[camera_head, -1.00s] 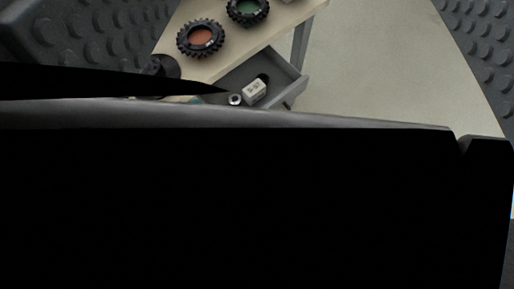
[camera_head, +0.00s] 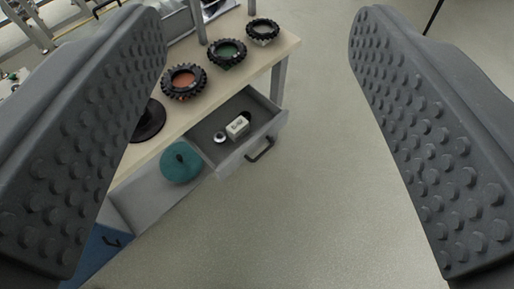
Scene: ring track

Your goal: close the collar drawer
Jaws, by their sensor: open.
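The collar drawer (camera_head: 204,143) is a grey drawer under the front of a pale workbench, and it stands pulled out. It holds a small white box (camera_head: 237,126), a silver ring-like part (camera_head: 220,138) and a dark item partly hidden behind the box. Its dark handle (camera_head: 261,149) is on the front panel, facing the open floor. My gripper (camera_head: 258,150) is wide open, with one studded grey finger at each side of the view. The drawer shows between the fingers, farther off, and nothing is held. The left finger hides part of the bench.
On the workbench top (camera_head: 285,42) stand black toothed rings with an orange centre (camera_head: 183,81), a green centre (camera_head: 227,53) and a pale centre (camera_head: 263,30). A teal round object (camera_head: 181,162) is beside the drawer. A blue front (camera_head: 97,254) is lower left. Floor at right is clear.

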